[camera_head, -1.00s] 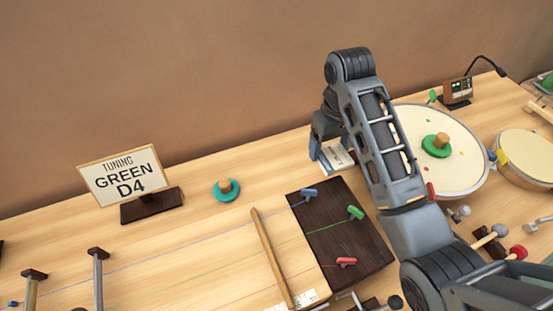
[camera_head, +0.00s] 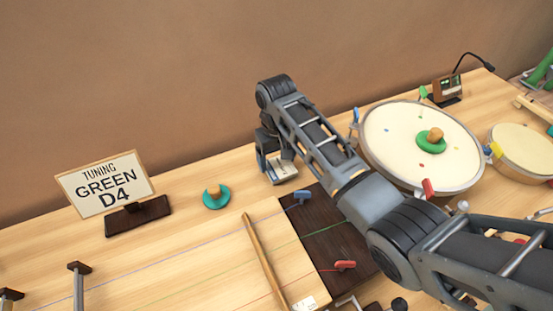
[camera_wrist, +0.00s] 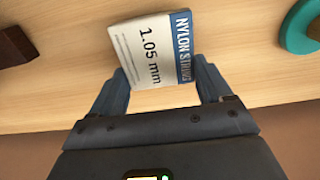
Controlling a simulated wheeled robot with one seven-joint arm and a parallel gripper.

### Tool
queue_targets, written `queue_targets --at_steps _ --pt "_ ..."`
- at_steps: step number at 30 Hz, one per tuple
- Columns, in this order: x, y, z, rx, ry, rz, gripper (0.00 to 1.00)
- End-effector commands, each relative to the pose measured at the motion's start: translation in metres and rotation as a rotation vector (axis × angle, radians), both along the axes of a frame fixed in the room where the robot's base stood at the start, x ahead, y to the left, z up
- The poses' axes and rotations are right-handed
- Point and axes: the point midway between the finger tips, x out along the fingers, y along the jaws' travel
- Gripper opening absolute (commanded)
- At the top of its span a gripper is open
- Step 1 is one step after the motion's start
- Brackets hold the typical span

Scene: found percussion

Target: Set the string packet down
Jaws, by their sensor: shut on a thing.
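The string packet (camera_wrist: 150,52) is white with a blue band reading "NYLON STRING" and "1.05 mm". In the wrist view it sits between the two fingers of my gripper (camera_wrist: 165,88), which are shut on it. In the head view the packet (camera_head: 283,171) shows below my gripper (camera_head: 272,165), low over the wooden bench between the teal knob and the dark tuning block. I cannot tell whether the packet touches the bench.
The dark peg block (camera_head: 325,230) is at the front right. A large drum (camera_head: 385,140) stands right. Bench around the packet is mostly clear.

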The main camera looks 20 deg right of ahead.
Motion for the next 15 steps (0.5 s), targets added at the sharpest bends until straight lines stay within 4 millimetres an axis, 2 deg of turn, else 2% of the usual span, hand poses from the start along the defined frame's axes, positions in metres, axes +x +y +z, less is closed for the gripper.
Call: queue_targets --at_steps 4,15 --pt "0.0 0.0 -0.011 -0.001 0.0 0.0 0.5" --pt "0.0 0.0 -0.015 0.0 -0.001 0.001 0.5"
